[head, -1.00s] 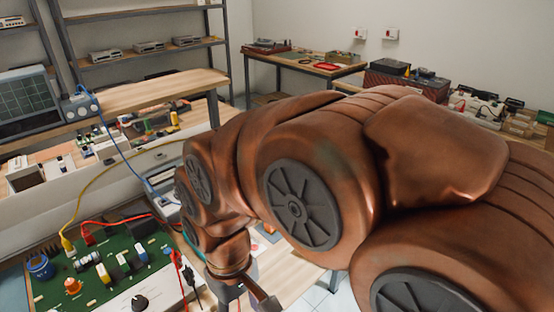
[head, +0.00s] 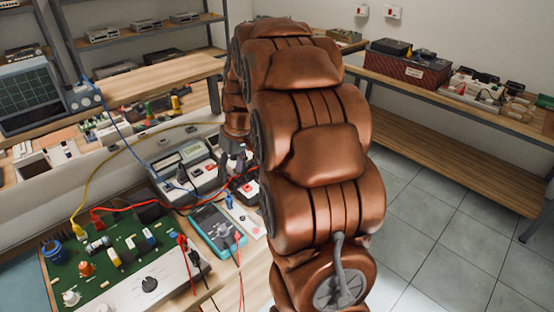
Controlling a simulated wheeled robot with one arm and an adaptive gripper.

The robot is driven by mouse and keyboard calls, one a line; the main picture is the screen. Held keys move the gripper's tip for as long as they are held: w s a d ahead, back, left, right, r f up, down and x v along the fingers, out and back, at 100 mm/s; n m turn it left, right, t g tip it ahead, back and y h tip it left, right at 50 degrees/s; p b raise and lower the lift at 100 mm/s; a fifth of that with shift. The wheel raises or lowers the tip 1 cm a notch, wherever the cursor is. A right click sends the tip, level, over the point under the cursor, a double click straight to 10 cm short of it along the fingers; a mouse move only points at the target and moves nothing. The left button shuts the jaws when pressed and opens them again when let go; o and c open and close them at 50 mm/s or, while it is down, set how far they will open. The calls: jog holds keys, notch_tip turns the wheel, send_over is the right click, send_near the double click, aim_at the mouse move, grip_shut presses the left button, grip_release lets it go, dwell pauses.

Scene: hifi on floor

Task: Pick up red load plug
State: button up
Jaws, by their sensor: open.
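A red wire arcs from a red plug (head: 97,222) at the back edge of the green circuit board (head: 125,268) to the small grey boxes with red parts (head: 208,176) near my gripper. I cannot tell for sure which red plug is the load plug; the wire's far end is partly hidden. My gripper (head: 236,163) is at the end of my copper arm, pointing down over the right end of these boxes. It is small and dark in the view. It is open, and nothing shows held in it. My arm hides what lies behind and right of it.
A blue multimeter (head: 217,229) lies in front of the boxes, with red and black probes (head: 188,250) beside it. A yellow cable (head: 130,150) and a blue cable (head: 120,140) cross the bench. An oscilloscope (head: 32,98) stands back left. Open tiled floor (head: 440,240) lies right.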

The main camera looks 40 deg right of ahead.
jog(key=shift+t+h, duration=0.3)
jog(key=shift+t, duration=0.5)
jog(key=w+d+f, duration=0.1)
jog(key=d, duration=0.3)
jog(key=w+d+f, duration=0.1)
jog(key=w+d, duration=0.1)
jog(key=d, duration=0.3)
jog(key=w+d+f, duration=0.1)
jog(key=w+d, duration=0.1)
jog(key=d, duration=0.3)
jog(key=shift+w+d+f, duration=0.15)
jog(key=shift+w+f, duration=0.05)
jog(key=shift+f, duration=0.2)
jog(key=d+f, duration=0.4)
jog(key=d, duration=0.7)
jog(key=shift+t+h, duration=0.4)
jog(key=p+x, duration=0.3)
jog(key=x, duration=0.3)
jog(key=shift+w+d, duration=0.1)
jog(key=shift+w, duration=0.15)
jog(key=shift+p+x, duration=0.4)
jog(key=shift+x, duration=0.45)
jog(key=shift+s, duration=0.1)
jog(key=shift+c, duration=0.2)
grip_shut()
